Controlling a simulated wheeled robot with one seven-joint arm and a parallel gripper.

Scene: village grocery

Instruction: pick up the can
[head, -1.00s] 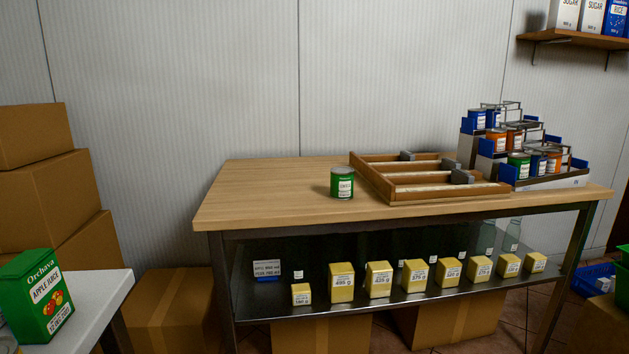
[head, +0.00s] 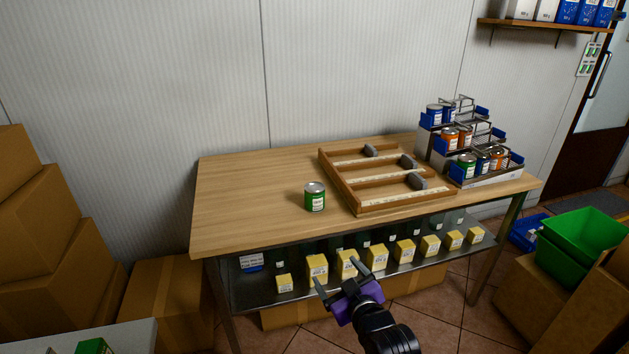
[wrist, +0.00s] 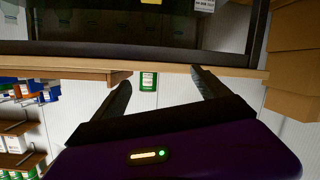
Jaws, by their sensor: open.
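A green can (head: 315,197) with a white label and metal lid stands upright on the wooden tabletop (head: 236,205), left of the wooden divided tray. My gripper (head: 337,284) is open and empty, in front of the table and below the tabletop's level, near the lower shelf. In the wrist view, which appears upside down, the can (wrist: 148,81) shows between the two fingers (wrist: 158,82), beyond the table's edge and apart from them.
A wooden tray (head: 358,210) with grey blocks lies right of the can. A stepped rack (head: 484,181) with several cans stands at the table's right end. Several yellow boxes (head: 318,268) line the lower shelf (head: 262,297). Cardboard boxes (head: 165,300) stand left. The tabletop left of the can is clear.

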